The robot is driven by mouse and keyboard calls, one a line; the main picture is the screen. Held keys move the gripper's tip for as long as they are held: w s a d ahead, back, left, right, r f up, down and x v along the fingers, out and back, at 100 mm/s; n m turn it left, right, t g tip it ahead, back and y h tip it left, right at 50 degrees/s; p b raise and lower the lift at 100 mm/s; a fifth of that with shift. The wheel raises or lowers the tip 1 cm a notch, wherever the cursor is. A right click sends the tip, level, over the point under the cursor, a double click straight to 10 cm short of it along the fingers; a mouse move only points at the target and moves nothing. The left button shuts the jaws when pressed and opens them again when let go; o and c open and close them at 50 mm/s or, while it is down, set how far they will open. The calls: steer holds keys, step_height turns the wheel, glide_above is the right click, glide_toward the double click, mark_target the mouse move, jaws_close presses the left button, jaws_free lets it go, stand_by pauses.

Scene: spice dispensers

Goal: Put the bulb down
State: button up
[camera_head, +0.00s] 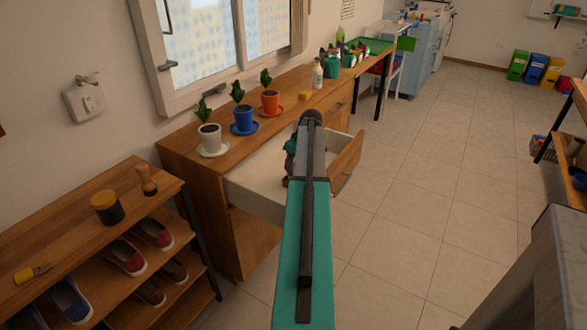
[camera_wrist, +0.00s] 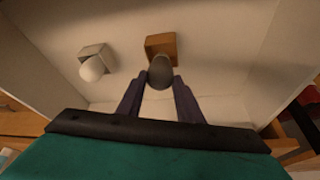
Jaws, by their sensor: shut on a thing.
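In the wrist view my gripper (camera_wrist: 160,84) is shut on a dark grey, rounded bulb (camera_wrist: 160,71), held between its two fingertips. The open drawer (camera_wrist: 225,60) with a pale interior lies under it. A brown block (camera_wrist: 161,43) is just beyond the bulb; I cannot tell whether they touch. To the left, a white bulb (camera_wrist: 92,69) is at a grey block (camera_wrist: 95,51). In the head view the open drawer (camera_head: 256,192) is partly hidden behind my arm, and the held bulb cannot be made out.
The drawer walls surround my gripper. On the counter (camera_head: 190,152) above stand a white pot (camera_head: 209,138), a blue pot (camera_head: 243,119) and an orange pot (camera_head: 270,101), each with a plant. A shoe rack (camera_head: 150,205) stands at the left.

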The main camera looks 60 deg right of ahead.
steer(key=shift+f, duration=1.5)
steer(key=shift+f, duration=0.3)
steer(key=o, duration=1.1)
steer(key=shift+r, duration=0.4)
steer(key=v, duration=1.1)
steer(key=shift+s+a+r, duration=0.1)
steer(key=shift+s+r, duration=0.05)
steer(key=shift+r, duration=0.25)
